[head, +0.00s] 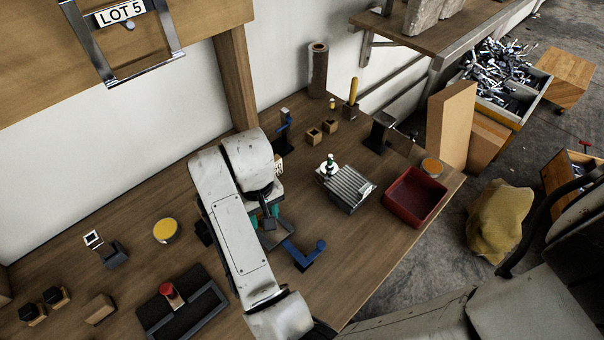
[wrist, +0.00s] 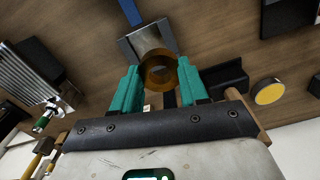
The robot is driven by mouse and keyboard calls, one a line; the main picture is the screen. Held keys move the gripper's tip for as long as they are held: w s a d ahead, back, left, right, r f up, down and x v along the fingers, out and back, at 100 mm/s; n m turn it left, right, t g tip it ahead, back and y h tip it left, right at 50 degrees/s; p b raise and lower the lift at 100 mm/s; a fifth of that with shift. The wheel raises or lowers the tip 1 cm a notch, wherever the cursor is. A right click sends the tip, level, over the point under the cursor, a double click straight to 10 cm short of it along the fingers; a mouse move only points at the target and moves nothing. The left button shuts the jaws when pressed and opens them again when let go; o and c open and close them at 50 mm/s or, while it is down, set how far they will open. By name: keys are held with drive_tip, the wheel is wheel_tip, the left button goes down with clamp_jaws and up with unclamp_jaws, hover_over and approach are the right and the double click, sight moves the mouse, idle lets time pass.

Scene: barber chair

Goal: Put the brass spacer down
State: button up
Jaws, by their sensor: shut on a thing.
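In the wrist view the brass spacer (wrist: 158,73), a brown-gold ring, sits between the teal fingertips of my gripper (wrist: 158,80). The gripper is shut on it. Beyond the ring is a grey metal block (wrist: 146,36) with a blue bar (wrist: 130,10); I cannot tell whether the ring touches it. In the head view my gripper (head: 267,222) is low over the bench, mostly covered by my own arm, with bits of teal showing. The spacer is hidden there. The blue handle (head: 305,254) shows just right of the gripper.
The wooden bench (head: 345,275) has free room in front of the blue handle. A ribbed metal box (head: 349,188) and a red tray (head: 414,196) stand to the right. A yellow-topped tin (head: 166,231) and a black tray (head: 183,308) are to the left.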

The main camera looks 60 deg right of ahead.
drive_tip(key=w+a+f+n, duration=0.1)
drive_tip(key=w+a+n, duration=0.4)
drive_tip(key=w+a, duration=0.2)
drive_tip(key=shift+a+f, duration=0.4)
drive_tip(key=shift+a, duration=0.05)
